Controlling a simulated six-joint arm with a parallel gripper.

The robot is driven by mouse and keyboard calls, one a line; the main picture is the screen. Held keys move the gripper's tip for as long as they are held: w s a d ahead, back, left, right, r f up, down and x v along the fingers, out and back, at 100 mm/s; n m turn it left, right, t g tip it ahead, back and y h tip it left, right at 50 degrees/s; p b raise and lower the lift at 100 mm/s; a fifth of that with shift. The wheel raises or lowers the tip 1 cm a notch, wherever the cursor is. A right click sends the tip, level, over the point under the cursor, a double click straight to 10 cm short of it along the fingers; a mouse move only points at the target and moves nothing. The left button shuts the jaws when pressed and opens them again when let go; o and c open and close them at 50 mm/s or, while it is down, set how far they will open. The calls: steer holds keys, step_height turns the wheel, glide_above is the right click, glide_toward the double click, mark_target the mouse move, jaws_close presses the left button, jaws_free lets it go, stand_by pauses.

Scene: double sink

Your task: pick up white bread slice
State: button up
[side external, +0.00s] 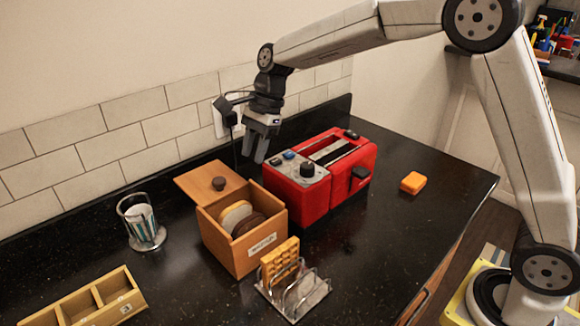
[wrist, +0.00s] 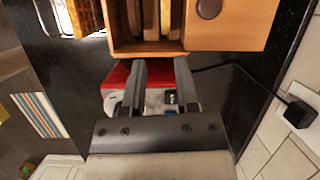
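Several bread slices stand on edge in an open wooden box; a pale slice (side external: 234,214) shows beside darker brown ones (side external: 249,225). The wooden box (side external: 238,258) also shows at the top of the wrist view (wrist: 124,48), with slice edges inside; I cannot tell there which edge is the white slice. My gripper (side external: 254,158) is open and empty, pointing down above and behind the box, near the toaster's left end. In the wrist view its two fingers (wrist: 160,72) are apart, with the toaster below them and the box beyond their tips.
A red toaster (side external: 343,193) stands right of the box. The box's knobbed lid (side external: 195,186) lies at its back left. A wire rack (side external: 300,301) with waffles (side external: 280,259) is in front. A glass (side external: 138,222), wooden tray (side external: 98,297) and orange block (side external: 413,182) stand apart.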

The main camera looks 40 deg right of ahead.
steer(key=w+a+m, duration=0.1)
steer(key=w, duration=0.1)
glide_toward(238, 205)
steer(key=shift+w+a+f, duration=0.1)
steer(key=shift+w+f, duration=0.15)
steer(key=shift+f, duration=0.7)
steer(key=shift+s+a+x, duration=0.15)
steer(key=shift+x, duration=1.8)
steer(key=shift+s+a+x, duration=0.1)
steer(key=shift+s+x, duration=0.05)
steer(key=shift+x, duration=1.75)
steer(key=shift+r, duration=0.1)
jaws_close()
